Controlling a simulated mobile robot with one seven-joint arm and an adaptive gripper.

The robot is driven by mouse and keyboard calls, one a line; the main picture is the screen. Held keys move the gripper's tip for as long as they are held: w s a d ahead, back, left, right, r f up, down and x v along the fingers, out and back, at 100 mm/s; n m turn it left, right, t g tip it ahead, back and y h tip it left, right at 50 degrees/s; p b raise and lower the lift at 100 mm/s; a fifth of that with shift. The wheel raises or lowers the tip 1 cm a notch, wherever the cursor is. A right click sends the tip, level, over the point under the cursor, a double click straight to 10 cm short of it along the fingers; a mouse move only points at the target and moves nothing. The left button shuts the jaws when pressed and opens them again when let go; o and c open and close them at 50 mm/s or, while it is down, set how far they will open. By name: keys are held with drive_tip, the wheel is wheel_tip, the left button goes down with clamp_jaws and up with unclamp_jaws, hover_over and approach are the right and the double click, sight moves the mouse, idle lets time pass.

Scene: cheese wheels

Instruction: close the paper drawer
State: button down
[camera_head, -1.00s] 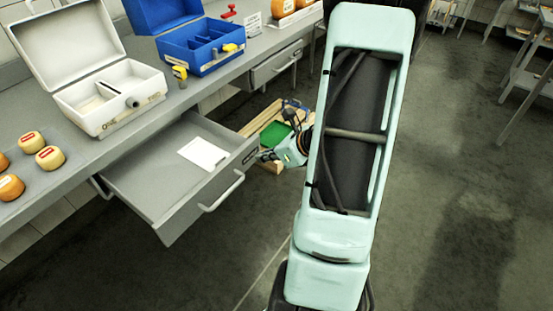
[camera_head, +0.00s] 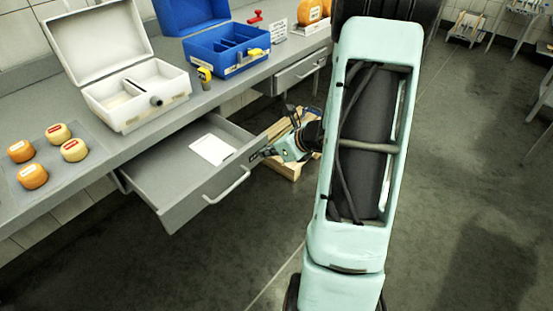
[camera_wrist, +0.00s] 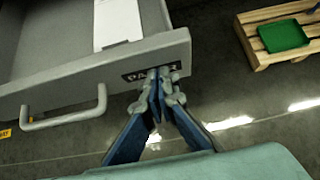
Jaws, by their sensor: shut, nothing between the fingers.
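The paper drawer (camera_head: 172,200) is pulled out under the grey counter, with a white sheet of paper (camera_head: 212,149) inside. Its bar handle (camera_head: 228,187) is on the front panel. In the wrist view, the drawer front (camera_wrist: 75,85) crosses the left half, with its handle (camera_wrist: 65,118) at left and a dark label (camera_wrist: 150,72) partly covered by the fingers. My gripper (camera_wrist: 160,78) is shut and empty, its fingertips at the label near the right end of the front, seemingly touching it. In the head view, my gripper (camera_head: 262,154) is at the drawer's right front corner.
A second drawer (camera_head: 298,74) further along the counter is shut. An open white case (camera_head: 135,95), an open blue case (camera_head: 228,50) and several cheese wheels stand on the counter. A wooden pallet with a green tray (camera_wrist: 283,36) lies on the floor.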

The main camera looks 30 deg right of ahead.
drive_tip(key=w+a, duration=0.2)
drive_tip(key=w, duration=0.4)
drive_tip(key=w+a+p, duration=0.1)
drive_tip(key=w+a, duration=0.1)
drive_tip(key=w, duration=0.5)
drive_tip(key=w+a, duration=0.3)
drive_tip(key=w, duration=0.3)
drive_tip(key=shift+w+p, duration=0.2)
drive_tip(key=shift+p, duration=0.1)
drive_tip(key=shift+w+a+r, duration=0.1)
drive_tip(key=shift+r, duration=0.1)
drive_tip(key=shift+w+r, duration=0.1)
